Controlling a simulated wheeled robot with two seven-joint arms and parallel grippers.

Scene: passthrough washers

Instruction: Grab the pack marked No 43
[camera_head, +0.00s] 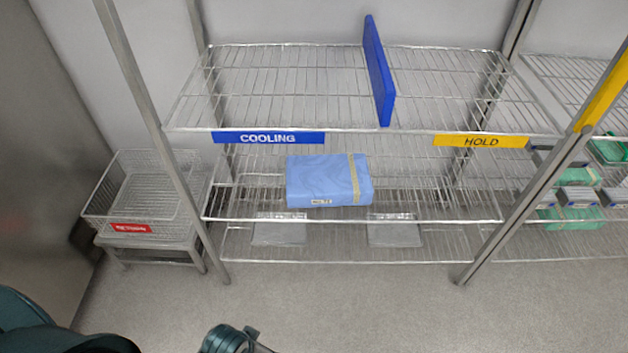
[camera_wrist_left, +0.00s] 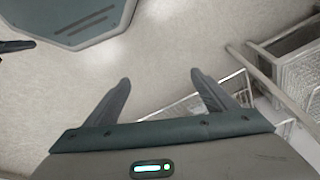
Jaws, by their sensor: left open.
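A blue wrapped pack (camera_head: 325,180) with a tan tape band lies on the middle shelf, left of centre. Its small front label is too small to read surely; it looks like a number ending in 2. Several green packs (camera_head: 572,217) with grey-white labels lie on the right rack, partly hidden by the post; their numbers cannot be read. I cannot tell which pack is No 43. My left gripper (camera_wrist_left: 160,80) is open and empty above the floor, away from the packs. A part of my arm shows at the bottom of the head view. My right gripper is not seen.
The top shelf (camera_head: 290,85) carries a blue upright divider (camera_head: 378,70), with a blue COOLING sign (camera_head: 268,138) and yellow HOLD sign (camera_head: 480,141) on its edge. A wire basket (camera_head: 143,195) with a red tag stands on a low stand at left. The floor in front is clear.

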